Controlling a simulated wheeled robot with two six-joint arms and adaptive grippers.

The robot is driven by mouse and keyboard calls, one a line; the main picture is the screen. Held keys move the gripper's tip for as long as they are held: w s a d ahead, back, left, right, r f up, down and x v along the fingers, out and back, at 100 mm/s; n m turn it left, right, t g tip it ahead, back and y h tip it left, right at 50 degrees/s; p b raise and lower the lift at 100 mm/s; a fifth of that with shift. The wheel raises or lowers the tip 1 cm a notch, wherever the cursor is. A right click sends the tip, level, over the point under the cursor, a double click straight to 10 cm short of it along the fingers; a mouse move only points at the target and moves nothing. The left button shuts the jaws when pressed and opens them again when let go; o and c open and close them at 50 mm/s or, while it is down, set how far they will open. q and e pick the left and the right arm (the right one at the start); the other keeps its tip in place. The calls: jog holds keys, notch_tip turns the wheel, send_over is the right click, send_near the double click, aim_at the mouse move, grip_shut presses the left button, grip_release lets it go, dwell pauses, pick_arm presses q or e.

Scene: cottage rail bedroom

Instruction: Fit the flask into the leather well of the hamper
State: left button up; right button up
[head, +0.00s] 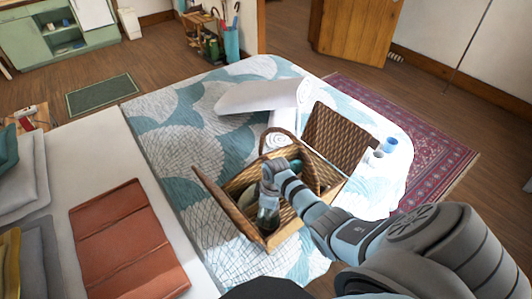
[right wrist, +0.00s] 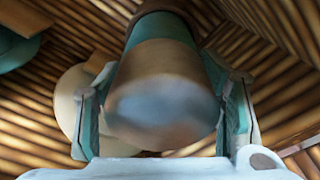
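The wicker hamper (head: 240,187) stands open on the bed, with its arched handle up and its lids spread to the sides. My right gripper (head: 268,200) reaches down into the hamper's near part. In the right wrist view, the flask (right wrist: 165,85) lies between the two fingers, which press on its sides; its tan, shiny rounded end faces the camera and its teal body points away. In the head view, my gripper mostly hides the flask. I cannot make out the leather well or whether the flask is in it. My left gripper is out of view.
A pale round thing (right wrist: 72,100) and a teal thing (right wrist: 18,48) lie in the hamper beside the flask. A blue cup (head: 390,145) and a white cup (head: 376,156) stand right of the hamper. A folded white cloth (head: 255,96) lies behind. The patterned bedspread left is clear.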

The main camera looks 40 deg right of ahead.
jog(key=shift+a+r, duration=0.1)
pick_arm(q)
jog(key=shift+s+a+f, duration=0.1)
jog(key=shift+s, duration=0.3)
pick_arm(e)
jog(key=shift+a, duration=0.15)
jog(key=shift+r, duration=0.3)
jog(key=r+p, duration=0.1)
jog(key=r, duration=0.2)
jog(key=r+p, duration=0.1)
jog(key=r, duration=0.3)
jog(key=s+d+r+p, duration=0.1)
jog(key=r, duration=0.2)
jog(key=shift+r+p, duration=0.2)
jog(key=shift+p, duration=0.1)
jog(key=shift+r, duration=0.5)
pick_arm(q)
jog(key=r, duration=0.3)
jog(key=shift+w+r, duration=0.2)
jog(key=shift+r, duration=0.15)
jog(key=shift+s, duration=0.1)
pick_arm(e)
jog(key=shift+s+f, duration=0.1)
jog(key=shift+f, duration=0.05)
